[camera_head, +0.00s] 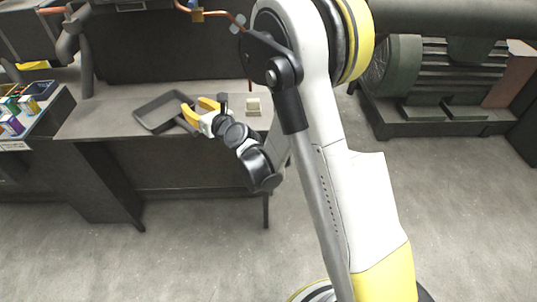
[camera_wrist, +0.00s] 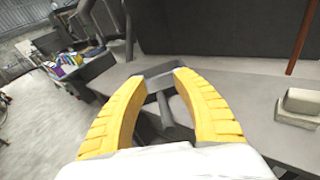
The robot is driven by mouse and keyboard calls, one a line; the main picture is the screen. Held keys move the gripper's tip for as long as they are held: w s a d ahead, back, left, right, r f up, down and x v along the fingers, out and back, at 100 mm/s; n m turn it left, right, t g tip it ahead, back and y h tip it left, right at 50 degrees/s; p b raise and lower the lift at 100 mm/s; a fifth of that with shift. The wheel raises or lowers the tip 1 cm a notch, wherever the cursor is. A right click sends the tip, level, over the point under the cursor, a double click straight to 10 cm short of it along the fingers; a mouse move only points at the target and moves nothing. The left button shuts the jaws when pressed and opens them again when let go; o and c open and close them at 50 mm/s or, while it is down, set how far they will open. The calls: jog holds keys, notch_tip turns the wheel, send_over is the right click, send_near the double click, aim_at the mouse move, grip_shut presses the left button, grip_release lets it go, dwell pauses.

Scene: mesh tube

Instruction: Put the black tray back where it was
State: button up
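The black tray (camera_head: 160,112) is a shallow rectangular pan lying on the grey table (camera_head: 95,118), towards its left part. In the wrist view the tray (camera_wrist: 157,70) shows ahead, between and beyond my fingertips, with a dark handle-like bar (camera_wrist: 166,110) reaching back towards me. My gripper (camera_head: 197,108) is at the tray's right side in the head view. Its yellow fingers are apart, and in the wrist view the gripper (camera_wrist: 160,78) is open with a gap between the tips. I cannot tell whether a finger touches the tray. The fingers hide part of its sides.
A small beige block (camera_head: 253,106) sits on the table right of my gripper; it also shows in the wrist view (camera_wrist: 299,106). A shelf with several coloured boxes (camera_head: 14,118) stands at the left. A dark panel rises behind the table. Machinery (camera_head: 440,75) stands at the right.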

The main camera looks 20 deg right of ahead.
jog(key=s+d+r+m+t+h, duration=0.25)
jog(key=d+r+m, duration=0.35)
jog(key=r+m, duration=0.45)
jog(key=s+d+r+m+g+h, duration=0.2)
jog(key=s+d+r+m+h, duration=0.55)
jog(key=d+m, duration=0.45)
jog(key=s+f+m+g+y, duration=0.1)
jog(key=s+f+m+g, duration=0.2)
jog(key=s+m, duration=0.3)
jog(key=s+f+m+g, duration=0.2)
jog(key=s+f+m, duration=0.1)
jog(key=s+m, duration=0.3)
jog(key=s+a+f+m+g+y, duration=0.2)
jog(key=s, duration=0.4)
jog(key=s+a+f+m+g+y, duration=0.1)
jog(key=s+a+f+m+g, duration=0.1)
jog(key=s, duration=0.5)
jog(key=shift+s+a+f+y, duration=0.25)
jog(key=shift+a+f+y, duration=0.15)
jog(key=shift+a+f, duration=0.45)
